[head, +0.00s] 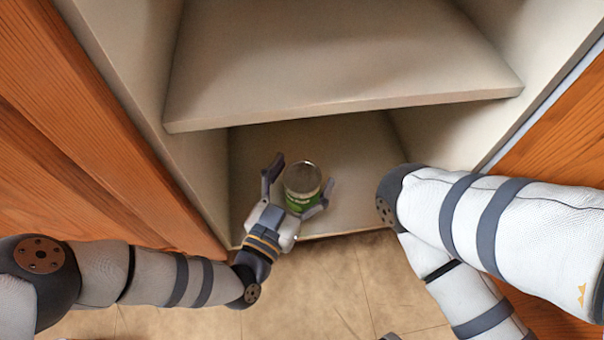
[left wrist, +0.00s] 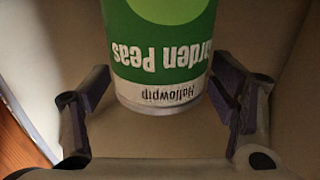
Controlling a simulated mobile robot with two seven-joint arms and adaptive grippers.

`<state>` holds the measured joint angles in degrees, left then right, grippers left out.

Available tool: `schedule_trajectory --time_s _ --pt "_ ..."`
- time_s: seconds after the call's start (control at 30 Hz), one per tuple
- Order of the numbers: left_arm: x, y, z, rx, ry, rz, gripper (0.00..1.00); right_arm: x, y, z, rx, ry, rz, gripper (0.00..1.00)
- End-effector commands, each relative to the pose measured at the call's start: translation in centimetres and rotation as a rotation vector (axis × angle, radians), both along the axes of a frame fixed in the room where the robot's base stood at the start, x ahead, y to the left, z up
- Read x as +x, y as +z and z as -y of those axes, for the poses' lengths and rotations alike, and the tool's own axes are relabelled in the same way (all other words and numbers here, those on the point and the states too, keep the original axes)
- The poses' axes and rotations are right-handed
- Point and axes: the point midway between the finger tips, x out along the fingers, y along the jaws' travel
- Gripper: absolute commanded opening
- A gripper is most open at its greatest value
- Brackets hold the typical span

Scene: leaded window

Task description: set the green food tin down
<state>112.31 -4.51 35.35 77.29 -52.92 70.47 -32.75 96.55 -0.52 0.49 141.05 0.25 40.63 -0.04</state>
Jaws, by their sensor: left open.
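The green food tin (head: 302,188) stands on the bottom shelf (head: 355,150) of an open cabinet, near its front edge. In the left wrist view the tin (left wrist: 160,60) shows a green and white label reading "Garden Peas" and "Hallowpip", upside down in that picture. My left gripper (head: 298,184) is open, with one finger on each side of the tin.
An upper shelf (head: 330,60) overhangs the bottom one above and behind the tin. Cabinet side walls stand left (head: 135,60) and right (head: 520,60), with orange wooden panels (head: 75,130) outside them. The bottom shelf is bare around the tin. Tiled floor (head: 320,290) lies in front.

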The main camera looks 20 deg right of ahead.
Motion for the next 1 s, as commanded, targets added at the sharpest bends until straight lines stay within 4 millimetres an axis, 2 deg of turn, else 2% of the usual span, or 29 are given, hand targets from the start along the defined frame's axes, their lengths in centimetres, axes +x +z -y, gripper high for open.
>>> schedule_trajectory --time_s 0.07,0.3,0.5,0.63,1.0 --pt "-0.5 0.3 -0.6 0.001 0.000 -0.001 0.78 -0.1 0.5 0.1 -0.002 -0.001 0.000 0.40" --pt "-4.5 0.7 -5.7 0.001 0.001 0.000 0.78 -0.2 2.7 0.3 -0.007 -0.003 0.013 0.40" --pt "-7.0 0.4 -8.6 0.001 0.000 0.001 0.78 -0.1 3.5 0.5 -0.010 -0.005 0.021 0.40" --pt "-7.5 0.3 -9.3 -0.001 0.000 0.001 0.78 -0.1 3.6 0.5 -0.011 -0.004 0.022 0.40" --pt "-7.6 0.2 -9.3 -0.001 0.000 0.001 0.78 -0.1 3.6 0.5 -0.012 -0.005 0.021 0.40"
